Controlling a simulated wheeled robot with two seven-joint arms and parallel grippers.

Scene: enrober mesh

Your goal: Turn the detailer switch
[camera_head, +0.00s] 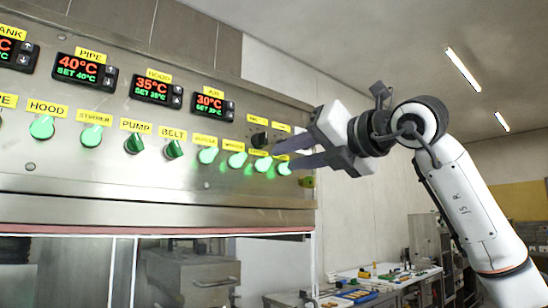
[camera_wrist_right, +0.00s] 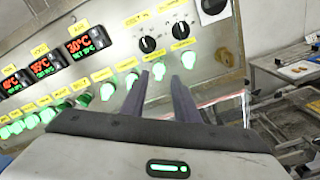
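My right gripper (camera_head: 283,157) reaches in from the right to the right end of the control panel (camera_head: 120,175). Its two dark fingers are apart in the right wrist view (camera_wrist_right: 160,85), with nothing visibly held between them. The row's last switches are lit green: one (camera_wrist_right: 188,59) is at the right end, and another (camera_wrist_right: 158,71) is just left of it, near the fingertips. Whether a finger touches a switch cannot be told. The small labels here are too blurred to read, so I cannot tell which switch is the detailer. My left gripper is not in view.
The pump switch (camera_head: 134,144) and belt switch (camera_head: 173,149) look darker than the other green switches. Two black knobs (camera_wrist_right: 148,44) (camera_wrist_right: 181,30) sit above the row's right end. A cluttered bench (camera_head: 385,283) stands behind. Right of the panel is open room.

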